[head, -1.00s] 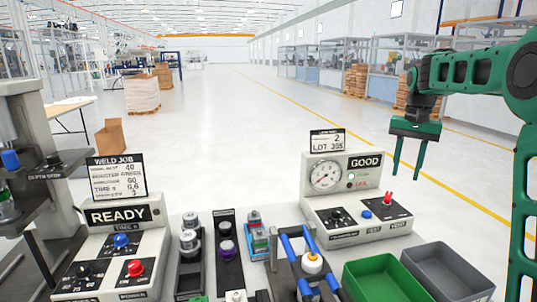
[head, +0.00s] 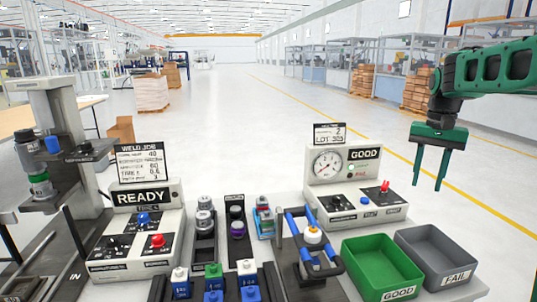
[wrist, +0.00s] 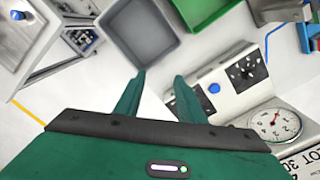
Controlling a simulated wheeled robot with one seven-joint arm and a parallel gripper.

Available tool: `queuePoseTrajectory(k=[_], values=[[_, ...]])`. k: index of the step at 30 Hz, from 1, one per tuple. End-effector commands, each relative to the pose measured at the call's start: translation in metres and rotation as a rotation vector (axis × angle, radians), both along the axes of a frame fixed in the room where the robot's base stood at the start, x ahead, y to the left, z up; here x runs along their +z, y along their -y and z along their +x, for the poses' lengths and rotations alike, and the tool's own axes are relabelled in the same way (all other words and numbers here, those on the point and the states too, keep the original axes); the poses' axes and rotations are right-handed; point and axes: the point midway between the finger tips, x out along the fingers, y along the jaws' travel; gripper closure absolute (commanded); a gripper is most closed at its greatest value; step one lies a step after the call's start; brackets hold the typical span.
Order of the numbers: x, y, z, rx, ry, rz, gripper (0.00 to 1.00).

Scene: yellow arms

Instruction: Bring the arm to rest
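My green gripper (head: 430,168) is raised in the air at the right of the head view, above and behind the grey FAIL bin (head: 430,243). Its two fingers point down, stand apart and hold nothing. In the wrist view the gripper (wrist: 160,82) also shows its fingers apart with only floor and bench beyond them. My arm reaches in from the right edge of the head view. The gripper touches nothing that I can see.
A green GOOD bin (head: 352,290) stands left of the FAIL bin. The gauge box (head: 330,190) reads GOOD, and the weld box (head: 142,225) reads READY. A clamp fixture with blue bars (head: 300,222) and several small parts stand between. Open floor lies behind.

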Motion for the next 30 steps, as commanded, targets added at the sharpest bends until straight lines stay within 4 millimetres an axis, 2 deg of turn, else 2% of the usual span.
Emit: queuePoseTrajectory(k=[5, 8, 14, 21, 24, 27, 30], values=[[-0.002, 0.004, -0.042, 0.000, -0.002, -0.007, 0.64], [-0.007, 0.007, -0.075, 0.000, -0.002, -0.010, 0.64], [-0.028, 0.007, -0.165, 0.005, -0.005, -0.011, 0.64], [-0.073, -0.004, -0.272, 0.024, -0.005, 0.003, 0.64], [-0.093, -0.011, -0.308, 0.034, -0.004, 0.012, 0.64], [-0.109, -0.017, -0.334, 0.043, -0.004, 0.020, 0.64], [-0.118, -0.022, -0.348, 0.050, -0.003, 0.025, 0.64]])
